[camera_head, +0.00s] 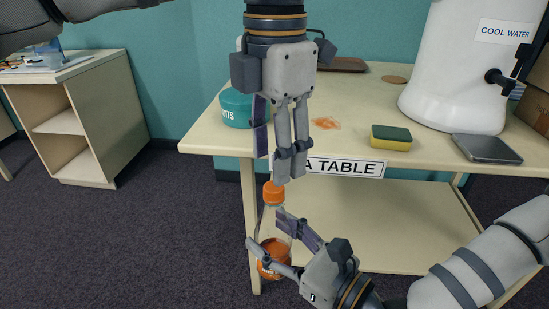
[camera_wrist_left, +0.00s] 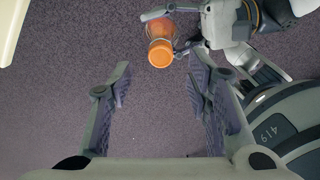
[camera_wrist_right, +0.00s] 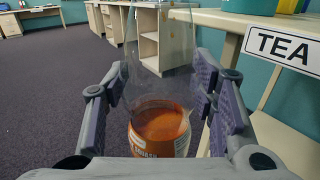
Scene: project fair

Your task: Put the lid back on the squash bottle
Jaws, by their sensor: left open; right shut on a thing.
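The squash bottle (camera_head: 274,257) is clear, with orange squash low inside, and stands upright in the air before the tea table. My right gripper (camera_head: 272,236) is shut around its body; the right wrist view shows the bottle (camera_wrist_right: 160,128) between the fingers. The orange lid (camera_head: 273,193) sits at the bottle's top; whether it is tight I cannot tell. My left gripper (camera_head: 276,164) points down, open and empty, just above the lid. In the left wrist view the lid (camera_wrist_left: 160,52) lies beyond the open fingertips, apart from them.
The tea table (camera_head: 350,150) is just behind, its front edge close to my left gripper. On it are a teal tub (camera_head: 236,108), an orange spill (camera_head: 326,123), a sponge (camera_head: 391,137), a dark flat tray (camera_head: 486,149) and a water dispenser (camera_head: 455,70). Floor at left is clear.

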